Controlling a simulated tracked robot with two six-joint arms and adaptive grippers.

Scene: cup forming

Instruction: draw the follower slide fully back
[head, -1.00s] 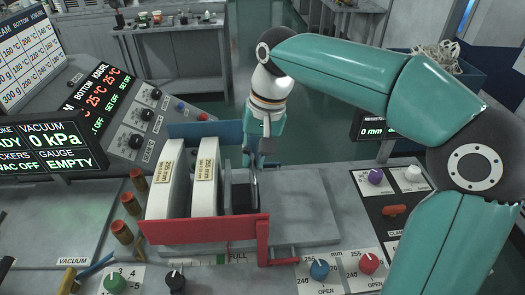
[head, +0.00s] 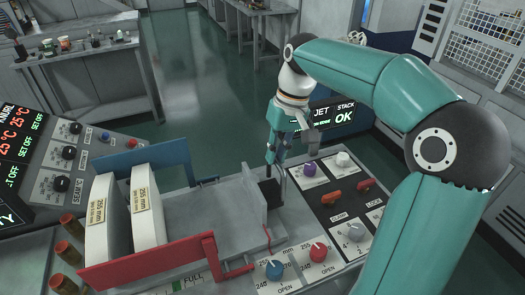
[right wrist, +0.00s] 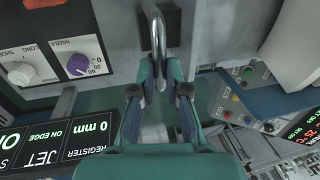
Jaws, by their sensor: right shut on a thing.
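The follower slide (head: 268,190) is a dark block with an upright metal handle at the right end of the grey channel bed (head: 200,215). A wide bare stretch of bed lies between it and the white blank stacks (head: 142,212). My right gripper (head: 275,160) points down at the follower and is shut on its handle. In the right wrist view the looped handle (right wrist: 158,35) rises between the fingers of the right gripper (right wrist: 158,92). The gripper partly hides the follower's upper part. My left gripper is not in view.
A red side rail (head: 150,255) runs along the near side and a blue rail (head: 130,158) along the far side. A panel with a purple knob (head: 309,169) and orange switches lies just right of the follower. A display (head: 340,115) reads OK behind.

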